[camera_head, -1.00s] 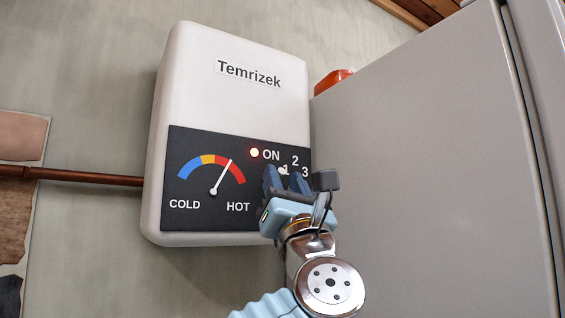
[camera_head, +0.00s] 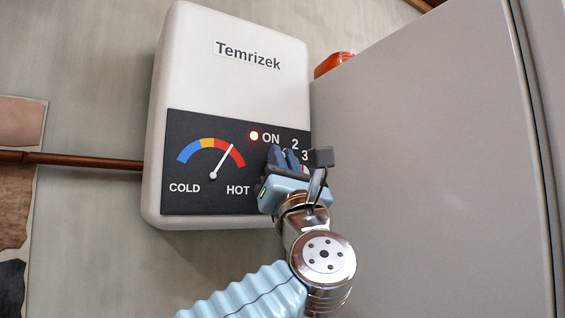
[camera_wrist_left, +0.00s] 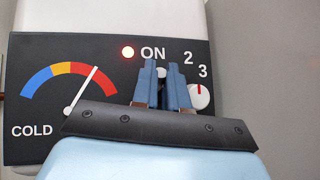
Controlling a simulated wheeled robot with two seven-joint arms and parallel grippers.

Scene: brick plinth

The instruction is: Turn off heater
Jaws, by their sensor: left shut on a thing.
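The white heater (camera_head: 200,60), labelled Temrizek, hangs on the wall. Its dark panel has a lit red lamp (camera_head: 254,135) beside ON and a gauge whose needle (camera_head: 222,162) points into the red part. The knob (camera_wrist_left: 199,97) is white with a red mark; the mark is up near the 3. My right gripper is not in view.
A large grey cabinet-like body (camera_head: 430,160) stands close to the right of the heater and my left arm. An orange object (camera_head: 333,62) lies on its top. A copper pipe (camera_head: 70,159) enters the heater from the left. The wall below the heater is clear.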

